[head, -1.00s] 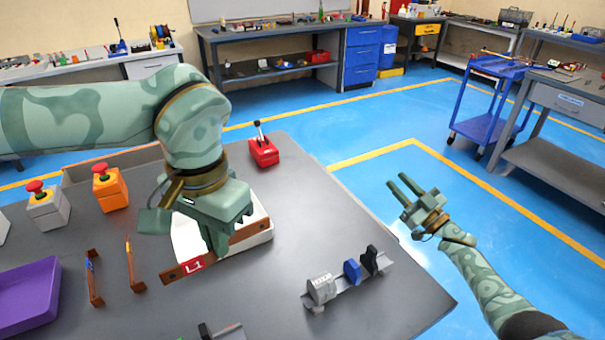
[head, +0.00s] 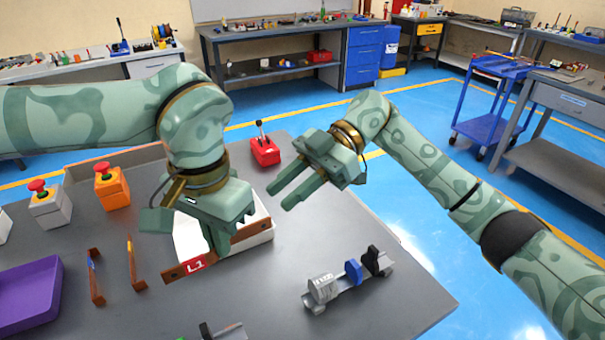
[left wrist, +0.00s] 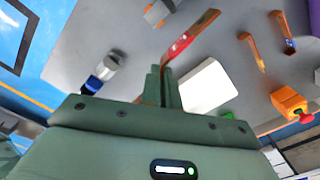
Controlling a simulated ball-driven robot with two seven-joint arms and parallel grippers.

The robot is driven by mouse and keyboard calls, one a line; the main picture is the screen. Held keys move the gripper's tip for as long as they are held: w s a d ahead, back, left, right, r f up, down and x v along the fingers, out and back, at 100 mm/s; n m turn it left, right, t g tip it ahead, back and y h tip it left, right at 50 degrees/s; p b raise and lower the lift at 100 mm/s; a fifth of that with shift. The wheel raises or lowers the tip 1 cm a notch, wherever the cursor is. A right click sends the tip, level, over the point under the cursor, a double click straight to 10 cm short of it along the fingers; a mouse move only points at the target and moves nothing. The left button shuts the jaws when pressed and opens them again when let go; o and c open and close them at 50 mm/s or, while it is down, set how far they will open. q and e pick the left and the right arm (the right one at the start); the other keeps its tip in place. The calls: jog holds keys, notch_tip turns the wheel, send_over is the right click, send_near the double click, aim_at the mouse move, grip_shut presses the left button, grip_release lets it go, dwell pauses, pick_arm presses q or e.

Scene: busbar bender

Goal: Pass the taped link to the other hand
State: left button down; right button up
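The taped link, a flat copper bar with a red L1 tape (head: 195,264), is held above the grey table. It also shows in the left wrist view (left wrist: 190,40), running up from between the fingers. My left gripper (head: 221,245) is shut on the link near its middle, and its fingers hide that part of the bar. The left wrist view shows the two fingers (left wrist: 161,88) close together. My right gripper (head: 281,197) is open and empty, its fingers pointing left toward the link, clearly apart from it.
A white tray (head: 190,243) lies below the link. A red lever switch (head: 264,151) stands behind. A rail with grey, blue and black parts (head: 347,283) is at front right. Two smaller copper pieces, a purple tray (head: 30,295) and emergency-stop boxes (head: 111,190) are left.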

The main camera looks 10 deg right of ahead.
jog(key=x, duration=0.9)
jog(key=shift+r, duration=0.1)
grip_shut()
pick_arm(q)
jog(key=c, duration=1.6)
grip_release()
jog(key=shift+o, duration=0.2)
